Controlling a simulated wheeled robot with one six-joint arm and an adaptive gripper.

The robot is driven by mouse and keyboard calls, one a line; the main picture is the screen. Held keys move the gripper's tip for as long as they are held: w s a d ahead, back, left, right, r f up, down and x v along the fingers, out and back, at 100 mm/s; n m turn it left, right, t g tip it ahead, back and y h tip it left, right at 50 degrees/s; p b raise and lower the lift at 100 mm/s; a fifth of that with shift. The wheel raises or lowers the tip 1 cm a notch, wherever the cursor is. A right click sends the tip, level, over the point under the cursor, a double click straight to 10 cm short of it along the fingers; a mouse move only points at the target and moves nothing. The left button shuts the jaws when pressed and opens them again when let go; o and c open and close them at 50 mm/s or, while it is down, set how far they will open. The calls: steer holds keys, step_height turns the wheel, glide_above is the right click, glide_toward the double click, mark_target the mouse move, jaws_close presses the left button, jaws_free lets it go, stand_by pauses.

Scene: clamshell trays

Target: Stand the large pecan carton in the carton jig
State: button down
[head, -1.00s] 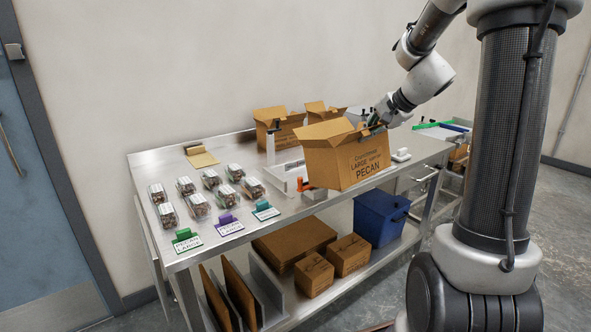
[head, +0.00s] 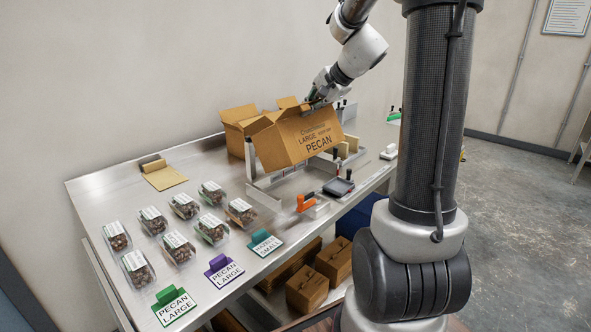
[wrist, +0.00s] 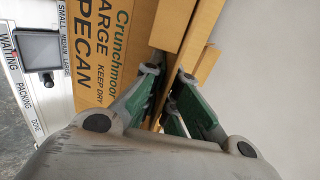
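The large pecan carton (head: 296,138) is an open-topped brown box printed "LARGE PECAN". It hangs tilted in the air above the steel bench. My gripper (head: 318,95) is shut on the carton's upper edge at its back right. In the wrist view the green-padded fingers of my gripper (wrist: 180,98) lie on both sides of a cardboard wall, with the carton's printed side (wrist: 100,50) to the left. A metal fixture (head: 275,185), which may be the carton jig, shows partly on the bench below the carton. The carton hides part of it.
Several clear clamshells of nuts (head: 184,206) stand at the bench's left, with green, purple and teal label cards (head: 222,271) in front. Another open carton (head: 235,122) stands behind. An orange-handled tool (head: 305,202) and a dark-screened device (head: 338,187) lie near the front edge.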

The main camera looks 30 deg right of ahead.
mark_target(314, 133)
step_height(314, 133, down, 9)
steer(key=c, duration=1.6)
jaws_free()
steer(key=shift+c, duration=0.2)
steer(key=shift+d, duration=0.1)
steer(key=v, duration=1.2)
steer(key=s+a+n+g, duration=0.3)
steer(key=s+a+n, duration=0.5)
steer(key=s+a, duration=0.4)
steer(key=s+d+f+n+g+h, duration=0.1)
steer(key=s+d+n+h, duration=0.1)
steer(key=s+n, duration=0.4)
steer(key=s+h, duration=0.1)
steer(key=s, duration=0.4)
steer(key=shift+f, duration=0.15)
